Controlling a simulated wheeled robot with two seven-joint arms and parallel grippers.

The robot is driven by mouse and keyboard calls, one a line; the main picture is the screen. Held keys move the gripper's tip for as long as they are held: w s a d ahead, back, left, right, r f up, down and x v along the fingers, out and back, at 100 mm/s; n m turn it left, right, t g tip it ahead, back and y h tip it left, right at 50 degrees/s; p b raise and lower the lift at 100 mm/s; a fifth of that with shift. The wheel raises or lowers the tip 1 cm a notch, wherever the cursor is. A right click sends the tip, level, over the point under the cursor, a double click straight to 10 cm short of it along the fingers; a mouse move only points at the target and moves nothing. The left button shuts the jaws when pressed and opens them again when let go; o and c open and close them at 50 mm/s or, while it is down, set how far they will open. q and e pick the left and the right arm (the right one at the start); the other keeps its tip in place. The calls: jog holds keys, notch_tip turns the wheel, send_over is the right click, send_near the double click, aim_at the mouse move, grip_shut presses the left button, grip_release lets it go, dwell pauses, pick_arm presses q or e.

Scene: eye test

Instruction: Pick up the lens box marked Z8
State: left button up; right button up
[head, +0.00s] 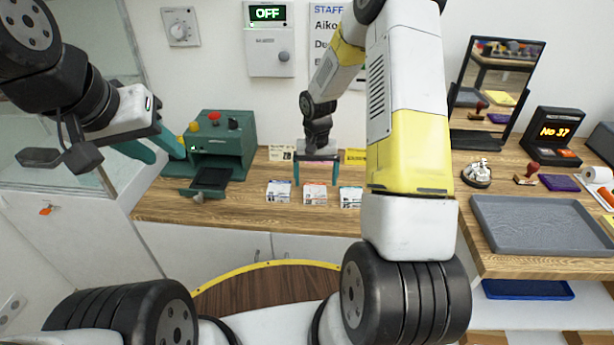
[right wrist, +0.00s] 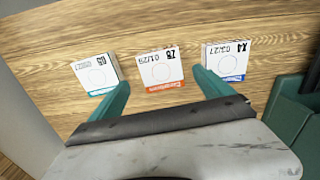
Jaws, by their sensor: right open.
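The lens box marked Z8 (right wrist: 160,69) is white with an orange strip, the middle of three boxes in the right wrist view. It also shows in the head view as the middle box (head: 315,194) on the wooden counter. My right gripper (head: 315,180) is open and empty, pointing down at the counter. In the right wrist view its two teal fingers (right wrist: 160,83) appear on either side of the Z8 box's near end, with no visible contact. The height gap is hard to judge. My left gripper (head: 158,147) is at the left; its finger gap is unclear.
A box marked X4 (right wrist: 226,61) and another box (right wrist: 97,74) flank Z8 closely. A green machine (head: 220,145) stands left on the counter. A grey tray (head: 540,225), a mirror (head: 495,90) and stamps are at the right. Bare counter (head: 240,214) lies in front of the boxes.

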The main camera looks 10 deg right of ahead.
aim_at(315, 190)
notch_tip(315, 190, down, 4)
jog(key=shift+a+f, duration=0.1)
jog(key=shift+f, duration=0.1)
jog(key=shift+c, duration=0.4)
jog(key=c, duration=1.4)
jog(key=shift+o, duration=0.2)
